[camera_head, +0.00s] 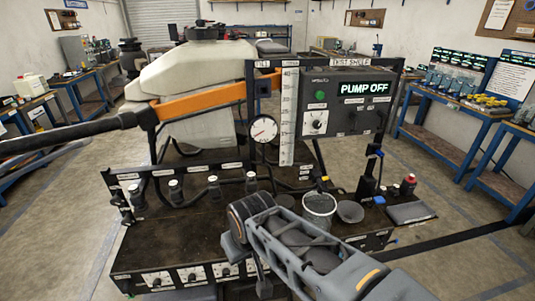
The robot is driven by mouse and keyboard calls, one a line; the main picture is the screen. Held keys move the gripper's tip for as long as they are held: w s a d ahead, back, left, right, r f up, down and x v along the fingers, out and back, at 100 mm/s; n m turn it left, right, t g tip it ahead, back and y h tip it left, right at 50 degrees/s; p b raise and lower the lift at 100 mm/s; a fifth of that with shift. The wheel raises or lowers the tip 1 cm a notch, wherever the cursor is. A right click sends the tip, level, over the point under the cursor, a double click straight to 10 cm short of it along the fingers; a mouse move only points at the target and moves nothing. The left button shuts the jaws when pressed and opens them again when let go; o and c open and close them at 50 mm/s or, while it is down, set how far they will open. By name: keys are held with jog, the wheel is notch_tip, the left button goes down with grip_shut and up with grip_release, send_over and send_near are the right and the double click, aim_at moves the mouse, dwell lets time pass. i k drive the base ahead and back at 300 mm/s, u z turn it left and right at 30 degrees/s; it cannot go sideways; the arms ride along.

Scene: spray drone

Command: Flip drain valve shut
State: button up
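The test bench (180,245) stands in front of me with its dark top. I cannot tell for sure which fitting is the drain valve. Small blue parts show at the right of the bench, one on an upright black fitting (378,153) and one low near its base (379,200). My grey arm (300,245) reaches in from the bottom right over the bench's front. My gripper is at the arm's far end, where a dark part (263,282) hangs down; its fingers are not clear. I see nothing held.
A panel (345,103) reads PUMP OFF beside a white scale (289,115) and round gauge (264,129). A mesh cup (318,207), a grey bowl (350,212) and a red-and-black bottle (408,184) stand right of my arm. The drone's orange boom (205,99) crosses behind.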

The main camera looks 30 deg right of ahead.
aim_at(323, 186)
jog(key=u, duration=0.4)
jog(key=k, duration=1)
jog(key=z, duration=0.7)
jog(key=i, duration=1.3)
jog(key=u, duration=0.35)
